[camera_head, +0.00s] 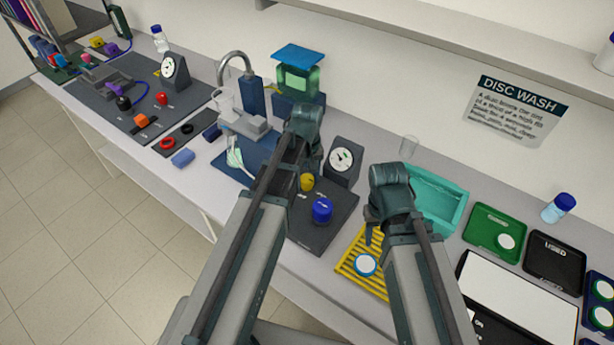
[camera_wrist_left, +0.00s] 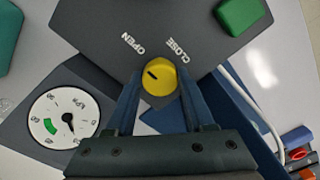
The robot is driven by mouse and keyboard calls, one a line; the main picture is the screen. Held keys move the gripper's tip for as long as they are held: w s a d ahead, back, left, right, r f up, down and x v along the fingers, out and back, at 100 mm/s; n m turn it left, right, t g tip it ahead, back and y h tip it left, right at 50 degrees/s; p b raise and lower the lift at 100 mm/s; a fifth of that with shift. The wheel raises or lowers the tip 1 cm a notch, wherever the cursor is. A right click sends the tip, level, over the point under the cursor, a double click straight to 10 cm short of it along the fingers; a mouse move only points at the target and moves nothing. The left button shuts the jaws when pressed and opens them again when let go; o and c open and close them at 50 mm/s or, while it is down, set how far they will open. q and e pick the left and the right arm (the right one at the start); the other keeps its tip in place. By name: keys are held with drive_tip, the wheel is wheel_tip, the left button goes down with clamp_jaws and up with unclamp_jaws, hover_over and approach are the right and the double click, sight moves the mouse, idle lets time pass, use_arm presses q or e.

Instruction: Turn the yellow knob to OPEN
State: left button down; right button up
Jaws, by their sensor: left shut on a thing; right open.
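The yellow knob (camera_wrist_left: 159,77) sits on a dark plate marked OPEN (camera_wrist_left: 133,43) and CLOSE (camera_wrist_left: 176,50). A short black mark on its top points to the upper left, on the OPEN side. My left gripper (camera_wrist_left: 161,95) has its blue fingers on both sides of the knob and is shut on it. In the head view the knob (camera_head: 307,182) shows just below my left gripper (camera_head: 306,166). My right gripper (camera_head: 374,232) is open, above the yellow rack; its fingers are partly hidden by its arm.
A dial gauge (camera_head: 342,160) stands beside the knob; its face (camera_wrist_left: 64,118) has a green band. A blue knob (camera_head: 321,210) is in front on the same base. The yellow rack (camera_head: 352,272) holds a white disc with a blue rim (camera_head: 365,265). A teal tray (camera_head: 437,195) lies behind my right arm.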

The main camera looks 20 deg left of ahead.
sight(307, 179)
idle(0.4)
use_arm(q)
drive_tip(key=shift+c, duration=1.3)
unclamp_jaws()
drive_tip(key=shift+r, duration=0.15)
use_arm(e)
drive_tip(key=shift+r, duration=0.15)
use_arm(q)
wheel_tip(307, 179, up, 14)
drive_tip(key=p, duration=1.3)
drive_tip(key=shift+f+p, duration=0.25)
drive_tip(key=shift+p, duration=0.15)
use_arm(e)
wheel_tip(307, 179, up, 14)
drive_tip(key=shift+f, duration=0.25)
drive_tip(key=shift+s, duration=0.1)
